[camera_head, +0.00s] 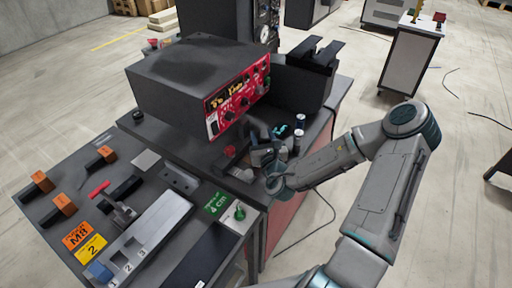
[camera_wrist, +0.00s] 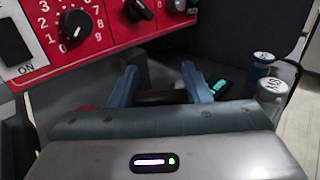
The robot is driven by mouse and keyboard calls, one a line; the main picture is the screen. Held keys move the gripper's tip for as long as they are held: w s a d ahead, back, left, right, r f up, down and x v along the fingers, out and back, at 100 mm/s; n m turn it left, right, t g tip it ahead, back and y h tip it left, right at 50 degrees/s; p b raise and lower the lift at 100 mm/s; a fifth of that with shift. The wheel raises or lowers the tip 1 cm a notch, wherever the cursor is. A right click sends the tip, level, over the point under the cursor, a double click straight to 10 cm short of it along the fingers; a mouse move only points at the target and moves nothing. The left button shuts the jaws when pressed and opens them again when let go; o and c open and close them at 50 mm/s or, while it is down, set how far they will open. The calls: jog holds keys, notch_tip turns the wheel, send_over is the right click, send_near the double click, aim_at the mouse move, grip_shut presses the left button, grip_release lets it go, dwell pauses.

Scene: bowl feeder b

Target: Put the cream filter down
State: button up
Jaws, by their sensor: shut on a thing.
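My gripper (camera_head: 262,158) is over the dark bench, in front of the red control panel and left of two small cans. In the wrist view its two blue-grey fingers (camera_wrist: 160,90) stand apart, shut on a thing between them. The held thing, taken as the cream filter, is mostly hidden behind the gripper body, and I cannot make out its cream colour. A dark brownish shape shows between the fingers, but I cannot tell whether it is held or lies behind. I cannot tell how high the fingers are above the bench.
The red control panel (camera_head: 237,97) of a dark box rises close behind my gripper. The cans (camera_wrist: 270,92) stand close on the right, near a teal-lit item (camera_wrist: 219,87). A workbench with orange-ended blocks (camera_head: 64,204) and a metal fixture (camera_head: 150,235) is at the left.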

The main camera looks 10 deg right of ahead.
jog(key=f+b, duration=0.1)
jog(key=f, duration=0.1)
jog(key=w+a+f+b, duration=0.1)
jog(key=a+f, duration=0.1)
jog(key=f, duration=0.1)
jog(key=shift+w+a+f+b, duration=0.15)
jog(key=shift+f+b, duration=0.15)
jog(key=shift+b, duration=0.1)
jog(key=shift+r, duration=0.1)
jog(key=o, duration=1)
